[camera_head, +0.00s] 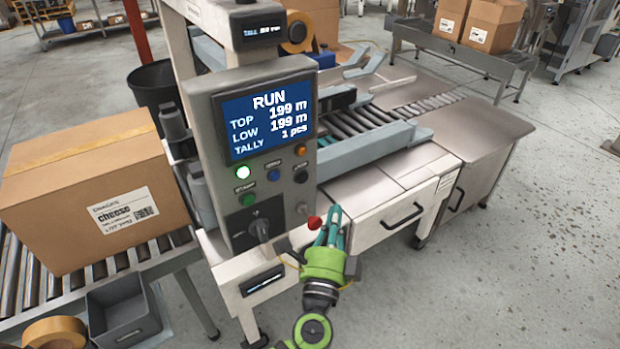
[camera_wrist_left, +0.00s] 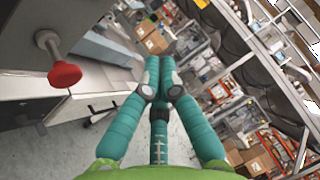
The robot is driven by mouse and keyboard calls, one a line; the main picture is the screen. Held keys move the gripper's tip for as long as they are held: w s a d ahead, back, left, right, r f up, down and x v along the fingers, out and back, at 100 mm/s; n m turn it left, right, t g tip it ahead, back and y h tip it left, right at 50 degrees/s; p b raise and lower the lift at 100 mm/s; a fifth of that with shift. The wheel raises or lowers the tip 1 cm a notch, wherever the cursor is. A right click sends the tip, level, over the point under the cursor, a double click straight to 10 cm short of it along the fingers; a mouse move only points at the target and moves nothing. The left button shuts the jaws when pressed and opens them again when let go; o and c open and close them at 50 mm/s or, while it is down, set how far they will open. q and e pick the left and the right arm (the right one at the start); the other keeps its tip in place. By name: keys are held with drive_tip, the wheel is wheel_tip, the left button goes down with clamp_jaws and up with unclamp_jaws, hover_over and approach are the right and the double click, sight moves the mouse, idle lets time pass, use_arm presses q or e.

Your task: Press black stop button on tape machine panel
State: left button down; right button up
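The tape machine's grey panel (camera_head: 225,185) faces me, with a blue screen (camera_head: 268,118) reading RUN. A black button (camera_head: 301,176) sits at the right of a row, beside a blue button (camera_head: 274,175) and a lit white one (camera_head: 243,172). Their small labels are unreadable. My left gripper (camera_head: 335,218), green with teal fingers, is in front of the machine, below and right of the black button and apart from it. Its fingertips (camera_wrist_left: 160,64) are together and hold nothing. The black button does not show in the wrist view. My right gripper is not in view.
A red mushroom knob (camera_head: 314,222) sticks out close left of my fingers; it also shows in the left wrist view (camera_wrist_left: 65,75). The panel also has a black rotary switch (camera_head: 259,231) and a green button (camera_head: 248,199). A cheese carton (camera_head: 95,200) stands on the left rollers.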

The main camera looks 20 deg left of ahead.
sight(303, 178)
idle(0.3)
use_arm(q)
drive_tip(key=w+a, duration=0.1)
drive_tip(key=a, duration=0.1)
drive_tip(key=w+a, duration=0.3)
drive_tip(key=a, duration=0.1)
drive_tip(key=shift+w+a+p, duration=0.1)
drive_tip(key=shift+w+p, duration=0.3)
drive_tip(key=shift+w+a, duration=0.35)
drive_tip(key=shift+a, duration=0.05)
idle(1.0)
drive_tip(key=shift+w+a+b, duration=0.25)
drive_tip(key=shift+a+b, duration=0.1)
drive_tip(key=shift+w+a, duration=0.25)
drive_tip(key=shift+a, duration=0.1)
idle(0.6)
idle(0.3)
drive_tip(key=shift+s+d, duration=0.55)
drive_tip(key=shift+d, duration=0.1)
